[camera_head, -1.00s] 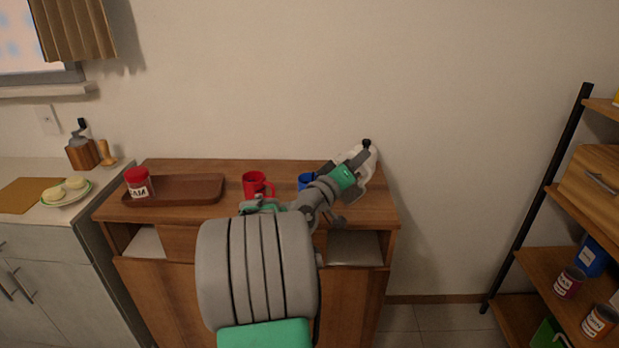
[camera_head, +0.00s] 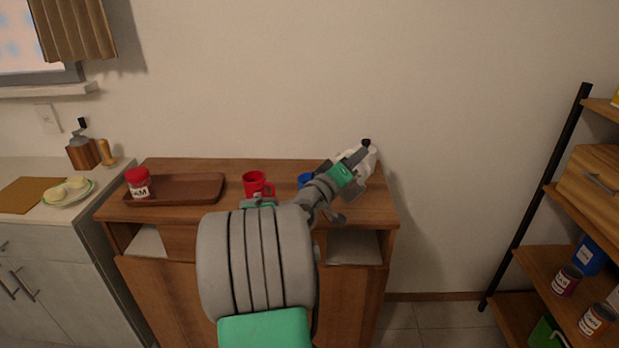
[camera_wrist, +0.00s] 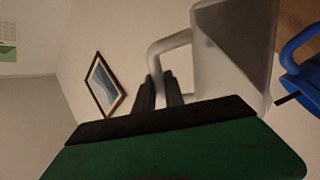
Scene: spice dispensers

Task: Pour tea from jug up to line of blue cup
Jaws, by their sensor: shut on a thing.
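The white jug (camera_head: 371,160) with a dark knob on top is at the right end of the wooden cabinet, partly behind my gripper. In the wrist view the jug (camera_wrist: 232,50) shows large and pale, and my gripper (camera_wrist: 160,88) is shut on its handle. The blue cup (camera_head: 305,180) stands left of the jug, mostly hidden by my arm. In the wrist view part of the blue cup (camera_wrist: 300,75) shows at the right edge, close to the jug. The cup's line and the tea are not visible.
A red mug (camera_head: 256,184) stands left of the blue cup. A brown tray (camera_head: 190,188) and a red-lidded jar (camera_head: 138,183) are at the left of the cabinet top (camera_head: 230,165). The wall is close behind.

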